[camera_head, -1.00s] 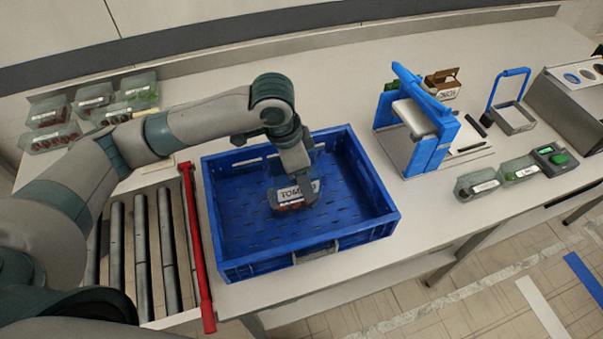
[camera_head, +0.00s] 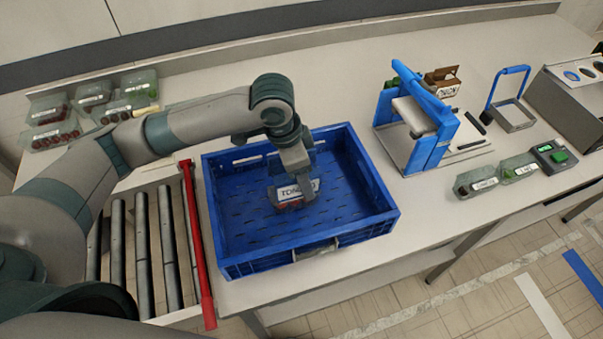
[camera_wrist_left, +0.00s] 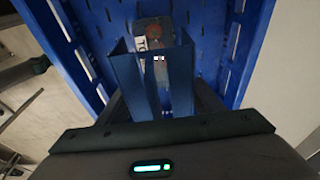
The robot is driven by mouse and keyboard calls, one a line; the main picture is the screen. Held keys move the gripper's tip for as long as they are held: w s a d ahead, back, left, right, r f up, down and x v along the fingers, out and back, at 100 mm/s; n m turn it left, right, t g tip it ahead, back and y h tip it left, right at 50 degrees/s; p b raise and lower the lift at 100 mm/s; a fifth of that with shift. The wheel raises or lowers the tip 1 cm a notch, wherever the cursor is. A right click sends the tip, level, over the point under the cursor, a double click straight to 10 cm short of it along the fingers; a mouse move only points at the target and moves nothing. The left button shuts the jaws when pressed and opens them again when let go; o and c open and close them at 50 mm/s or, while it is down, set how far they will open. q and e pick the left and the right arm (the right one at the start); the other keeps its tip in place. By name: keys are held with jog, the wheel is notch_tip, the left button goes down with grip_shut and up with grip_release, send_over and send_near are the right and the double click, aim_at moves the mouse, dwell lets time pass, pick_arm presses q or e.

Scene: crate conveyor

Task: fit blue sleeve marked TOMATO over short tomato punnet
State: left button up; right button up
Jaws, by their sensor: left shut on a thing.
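A tomato punnet (camera_head: 287,205) with red contents lies in the blue crate, at the tip of my left arm. A white label with dark lettering shows at it; the wrist view shows the punnet (camera_wrist_left: 155,27) and part of the lettering. Between the fingers of my left gripper (camera_wrist_left: 158,85) is a blue, folded-looking piece, which I take to be the blue sleeve (camera_wrist_left: 128,75). The gripper (camera_head: 294,178) is shut on it, directly above the punnet. I cannot tell how far the sleeve covers the punnet. My right gripper is not in view.
The blue crate (camera_head: 222,262) has raised walls around the gripper. A red bar (camera_head: 196,240) and rollers (camera_head: 142,245) lie to its left. Punnets (camera_head: 55,136) stand at the back left. A blue frame stand (camera_head: 432,140) and other punnets (camera_head: 476,184) are to the right.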

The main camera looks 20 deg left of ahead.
pick_arm(q)
jog(key=shift+s+a+x, duration=0.1)
jog(key=shift+a+x, duration=0.05)
jog(key=shift+x, duration=0.7)
jog(key=shift+s+a+x, duration=0.1)
jog(key=shift+a+x, duration=0.05)
jog(key=shift+x, duration=0.65)
jog(key=shift+s+a+b+x, duration=0.15)
jog(key=shift+a+b+x, duration=0.1)
jog(key=shift+x, duration=0.8)
jog(key=shift+s+a+b+x, duration=0.1)
jog(key=shift+b+x, duration=0.1)
jog(key=shift+x, duration=0.9)
dwell(0.6)
jog(key=shift+s+f, duration=0.3)
jog(key=shift+f, duration=0.2)
jog(key=o, duration=1.2)
jog(key=shift+f, duration=0.1)
jog(key=shift+o, duration=0.7)
jog(key=shift+w+d+r+p, duration=0.1)
jog(key=shift+r+p, duration=0.75)
jog(key=shift+p, duration=0.05)
jog(key=shift+w+r+p, duration=0.15)
jog(key=shift+r+p, duration=0.7)
jog(key=shift+w+d+p+v, duration=0.15)
jog(key=shift+d+p+v, duration=0.05)
jog(key=shift+p+v, duration=0.95)
jog(key=shift+w+d+p+v, duration=0.15)
jog(key=shift+p+v, duration=0.75)
jog(key=shift+p, duration=0.45)
